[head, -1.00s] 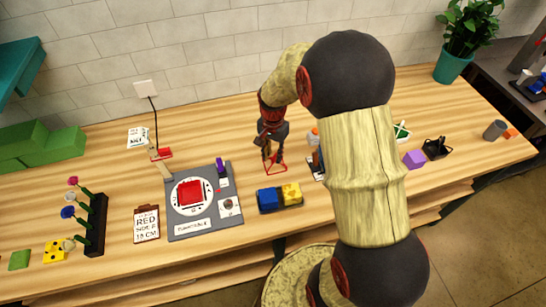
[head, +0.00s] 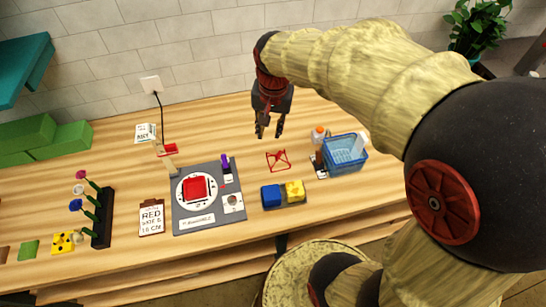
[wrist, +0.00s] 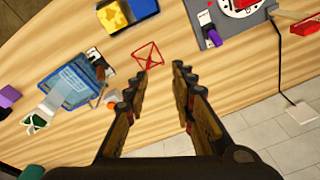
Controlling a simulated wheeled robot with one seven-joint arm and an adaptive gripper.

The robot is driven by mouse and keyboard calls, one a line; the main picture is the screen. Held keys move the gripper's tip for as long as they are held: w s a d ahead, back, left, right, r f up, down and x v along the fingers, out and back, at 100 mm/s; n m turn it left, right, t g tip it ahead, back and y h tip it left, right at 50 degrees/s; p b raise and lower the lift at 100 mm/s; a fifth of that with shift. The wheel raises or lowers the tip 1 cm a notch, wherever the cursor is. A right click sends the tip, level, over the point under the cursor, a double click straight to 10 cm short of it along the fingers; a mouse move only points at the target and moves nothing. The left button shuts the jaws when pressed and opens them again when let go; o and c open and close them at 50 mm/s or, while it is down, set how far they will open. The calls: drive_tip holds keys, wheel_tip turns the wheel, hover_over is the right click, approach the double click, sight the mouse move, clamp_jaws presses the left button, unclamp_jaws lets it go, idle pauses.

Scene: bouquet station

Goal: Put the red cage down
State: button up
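The red cage (head: 278,160) is a small open wire frame. It stands on the wooden table, between the grey board and the blue basket. In the wrist view the red cage (wrist: 148,56) lies beyond my fingertips, apart from them. My gripper (head: 268,134) is above and behind the cage, pointing down. In the wrist view my gripper (wrist: 160,76) has its two fingers spread with nothing between them.
The grey board (head: 210,221) with a red block is left of the cage. A tray with blue (head: 271,197) and yellow (head: 294,190) blocks sits in front. A blue basket (head: 346,165) and a small bottle (head: 318,135) are to the right. Bare table lies behind the cage.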

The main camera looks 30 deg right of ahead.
drive_tip(key=s+a+r+n+t, duration=0.2)
drive_tip(key=s+a+r+n, duration=0.2)
drive_tip(key=s, duration=0.3)
drive_tip(key=s+a+r+n+t, duration=0.1)
drive_tip(key=s+a+r+n, duration=0.3)
drive_tip(key=s, duration=0.4)
drive_tip(key=shift+t, duration=0.4)
wheel_tip(320, 180, down, 5)
drive_tip(key=b, duration=0.5)
